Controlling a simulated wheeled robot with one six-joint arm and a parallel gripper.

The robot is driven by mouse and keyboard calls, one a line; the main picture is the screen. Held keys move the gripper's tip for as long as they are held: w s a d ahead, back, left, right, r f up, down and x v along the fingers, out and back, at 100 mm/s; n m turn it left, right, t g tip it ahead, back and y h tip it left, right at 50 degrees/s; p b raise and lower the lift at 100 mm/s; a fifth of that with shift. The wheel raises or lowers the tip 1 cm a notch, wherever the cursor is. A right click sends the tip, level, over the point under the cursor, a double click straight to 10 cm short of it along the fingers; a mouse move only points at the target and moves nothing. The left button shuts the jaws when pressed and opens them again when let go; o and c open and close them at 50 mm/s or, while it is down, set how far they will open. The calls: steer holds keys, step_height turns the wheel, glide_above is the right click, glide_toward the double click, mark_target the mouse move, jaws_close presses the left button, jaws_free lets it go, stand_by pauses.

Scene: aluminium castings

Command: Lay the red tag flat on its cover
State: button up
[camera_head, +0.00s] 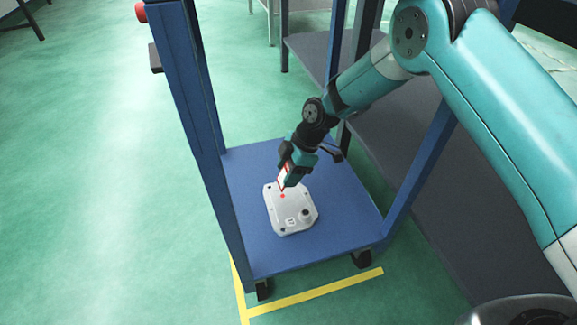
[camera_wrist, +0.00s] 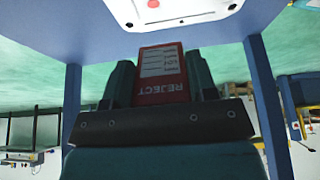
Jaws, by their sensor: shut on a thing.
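The red tag (camera_wrist: 161,76), with a white panel and the word REJECT, is held between the two fingers of my gripper (camera_wrist: 160,80). In the head view the tag (camera_head: 283,178) is steeply tilted, just above the far edge of the cover. The cover (camera_head: 280,222) is a pale grey casting lying on the blue cart deck, with a red dot near its far side. It also shows in the wrist view (camera_wrist: 190,14) beyond the tag. My gripper also shows in the head view (camera_head: 287,180), partly hiding the tag. I cannot tell whether the tag touches the cover.
The blue cart deck (camera_head: 245,240) is bare around the cover. Blue posts (camera_head: 190,90) rise at the cart's corners, one close on the left. A dark grey shelf (camera_head: 420,180) stands to the right. Yellow tape (camera_head: 315,293) marks the green floor in front.

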steer(key=shift+a+f+b, duration=0.1)
steer(key=shift+f+b, duration=1.75)
steer(key=shift+f, duration=0.6)
steer(key=o, duration=1)
